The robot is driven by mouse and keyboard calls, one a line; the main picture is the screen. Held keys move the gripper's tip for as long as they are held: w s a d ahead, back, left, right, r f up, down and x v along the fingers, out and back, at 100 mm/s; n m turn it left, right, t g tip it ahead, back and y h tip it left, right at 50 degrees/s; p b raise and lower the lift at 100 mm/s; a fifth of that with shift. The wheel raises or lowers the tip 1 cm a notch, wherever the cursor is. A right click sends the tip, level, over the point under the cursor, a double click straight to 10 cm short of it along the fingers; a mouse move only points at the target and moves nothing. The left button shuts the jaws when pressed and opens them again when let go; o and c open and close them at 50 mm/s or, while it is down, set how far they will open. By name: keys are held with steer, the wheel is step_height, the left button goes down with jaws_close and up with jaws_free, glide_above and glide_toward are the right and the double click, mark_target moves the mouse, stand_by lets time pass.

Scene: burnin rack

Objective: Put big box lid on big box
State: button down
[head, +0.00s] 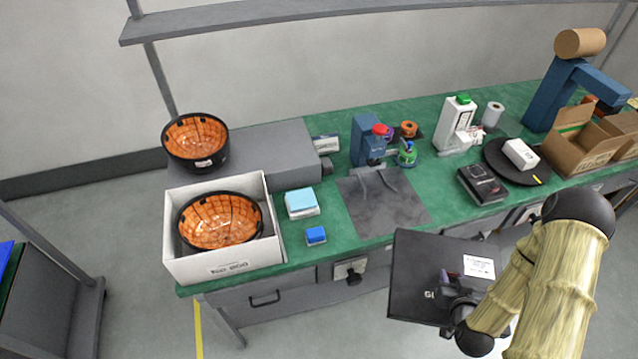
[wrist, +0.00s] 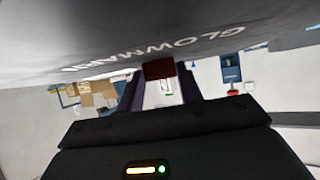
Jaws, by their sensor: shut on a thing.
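My gripper (head: 455,292) is shut on a flat black lid (head: 415,265) and holds it in the air in front of the bench, right of centre in the head view. The lid has a white label, and its dark underside or face with pale lettering fills the top of the wrist view (wrist: 120,45). My fingers (wrist: 158,88) meet at a dark red piece by the lid. The big box (head: 222,268) is a white open-topped carton on the bench's left end. An orange-lined black bowl (head: 220,220) sits inside it. The lid and box are well apart.
A second orange-lined bowl (head: 195,140) stands on a grey unit (head: 262,150) behind the box. Light blue pads (head: 302,203) and a blue block (head: 316,236) lie right of the box. A grey mat (head: 385,205) is mostly bare. A shelf (head: 250,14) hangs above.

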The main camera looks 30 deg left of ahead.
steer(key=w+d+f+m+t+h+b, duration=0.1)
steer(key=d+f+m+h+b, duration=0.2)
steer(key=d+f, duration=0.3)
steer(key=d+m+h, duration=0.1)
steer(key=d, duration=0.2)
steer(key=shift+f+b, duration=0.15)
steer(key=shift+b, duration=0.2)
steer(key=shift+w, duration=0.1)
